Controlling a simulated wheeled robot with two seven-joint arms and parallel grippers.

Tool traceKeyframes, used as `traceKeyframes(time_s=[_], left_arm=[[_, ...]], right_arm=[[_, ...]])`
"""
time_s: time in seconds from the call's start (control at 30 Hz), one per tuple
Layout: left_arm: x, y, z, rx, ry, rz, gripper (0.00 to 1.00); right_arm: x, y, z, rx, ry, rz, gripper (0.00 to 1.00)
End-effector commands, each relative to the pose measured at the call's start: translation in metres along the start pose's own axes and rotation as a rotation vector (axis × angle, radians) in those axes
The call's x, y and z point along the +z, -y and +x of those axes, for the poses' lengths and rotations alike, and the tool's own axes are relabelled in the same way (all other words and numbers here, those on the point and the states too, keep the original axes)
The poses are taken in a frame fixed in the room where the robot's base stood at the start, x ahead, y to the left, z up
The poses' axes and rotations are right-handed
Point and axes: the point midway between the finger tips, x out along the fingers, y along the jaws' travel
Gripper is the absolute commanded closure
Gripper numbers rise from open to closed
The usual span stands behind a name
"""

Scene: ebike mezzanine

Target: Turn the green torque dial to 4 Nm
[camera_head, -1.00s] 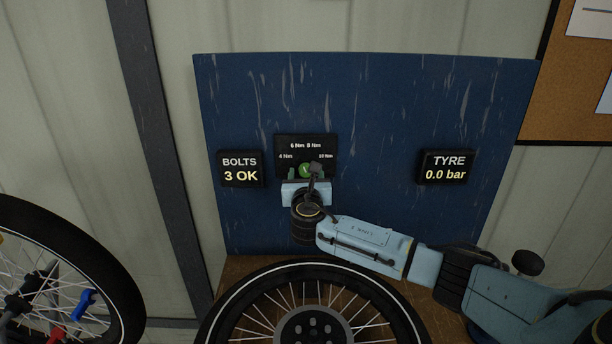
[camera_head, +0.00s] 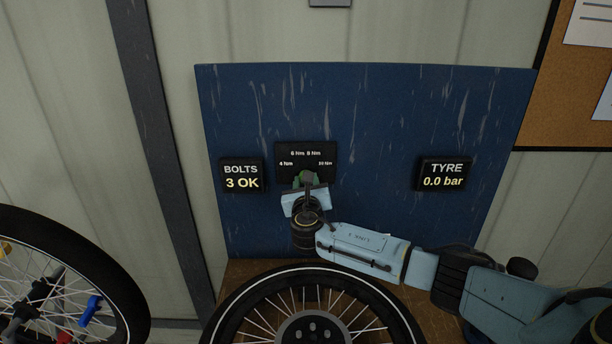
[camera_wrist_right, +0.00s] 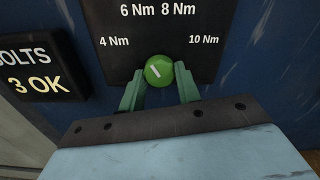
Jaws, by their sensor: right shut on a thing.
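The green torque dial (camera_wrist_right: 158,70) sits on a black plate (camera_head: 322,153) marked 4, 6, 8 and 10 Nm. In the right wrist view its white mark slants up and left, roughly between the 4 Nm label (camera_wrist_right: 114,41) and the 6 Nm label (camera_wrist_right: 137,11). My right gripper (camera_wrist_right: 160,85) is shut on the dial, with one green finger on each side. In the head view the right gripper (camera_head: 306,183) hides most of the dial, and its body is tilted. My left gripper is not in view.
On the blue panel (camera_head: 390,110), a BOLTS display (camera_head: 241,176) reads 3 OK and a TYRE display (camera_head: 443,174) reads 0.0 bar. A wheel (camera_head: 315,275) stands below my right arm. Another wheel (camera_head: 125,280) is at the left.

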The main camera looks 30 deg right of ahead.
Motion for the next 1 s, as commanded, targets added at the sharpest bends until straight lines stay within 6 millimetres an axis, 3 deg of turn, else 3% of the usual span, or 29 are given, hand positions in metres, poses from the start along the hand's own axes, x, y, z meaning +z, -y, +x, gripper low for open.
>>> traceKeyframes(time_s=[0.03, 0.2, 0.6, 1.0], left_arm=[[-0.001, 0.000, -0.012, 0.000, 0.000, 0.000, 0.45], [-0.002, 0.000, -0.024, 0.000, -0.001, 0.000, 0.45], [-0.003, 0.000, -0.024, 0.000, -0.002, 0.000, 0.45], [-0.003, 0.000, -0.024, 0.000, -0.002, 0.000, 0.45]], right_arm=[[0.005, 0.001, 0.000, 0.000, -0.002, -0.039, 0.90], [0.004, 0.001, 0.000, 0.000, 0.000, -0.176, 0.90], [0.001, 0.001, 0.000, 0.000, 0.002, -0.445, 0.90], [0.001, 0.001, 0.000, 0.000, 0.002, -0.539, 0.90]])
